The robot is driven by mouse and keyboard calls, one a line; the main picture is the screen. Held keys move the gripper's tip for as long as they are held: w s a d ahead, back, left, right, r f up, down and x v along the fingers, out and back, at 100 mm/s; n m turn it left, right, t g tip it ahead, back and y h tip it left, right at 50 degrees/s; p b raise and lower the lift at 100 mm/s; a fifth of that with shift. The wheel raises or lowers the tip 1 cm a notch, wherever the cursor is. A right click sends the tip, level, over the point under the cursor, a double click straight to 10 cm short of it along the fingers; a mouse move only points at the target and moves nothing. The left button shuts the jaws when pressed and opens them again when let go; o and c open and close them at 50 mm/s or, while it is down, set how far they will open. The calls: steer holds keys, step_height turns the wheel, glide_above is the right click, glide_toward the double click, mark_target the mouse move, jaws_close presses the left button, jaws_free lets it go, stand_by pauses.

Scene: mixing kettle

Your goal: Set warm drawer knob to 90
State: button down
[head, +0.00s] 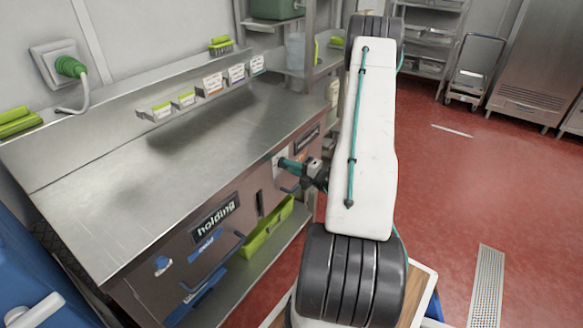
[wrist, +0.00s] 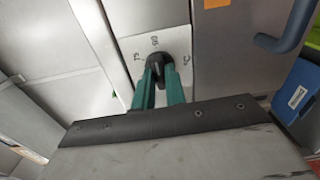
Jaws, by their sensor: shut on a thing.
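In the wrist view the dark round knob (wrist: 157,68) sits on a white dial plate (wrist: 135,42) with small handwritten marks around it. The marks are too small to read surely, and I cannot tell where the knob points. The two teal fingers of my gripper (wrist: 161,75) are shut on the knob, one on each side. In the head view my gripper (head: 284,162) reaches the cabinet front from the right, at the white plate (head: 278,170). The knob itself is hidden there by the fingers.
A steel counter (head: 140,150) runs above the drawers. A blue drawer handle (wrist: 295,28) stands out right of the dial in the wrist view. A "holding" sign (head: 215,218) marks the nearer cabinet section. A green tray (head: 265,230) lies below.

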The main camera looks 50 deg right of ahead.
steer(key=shift+a+f+m, duration=0.1)
steer(key=shift+m, duration=0.3)
steer(key=c, duration=1.4)
jaws_free()
steer(key=shift+c, duration=0.2)
steer(key=s, duration=0.8)
steer(key=shift+d, duration=0.25)
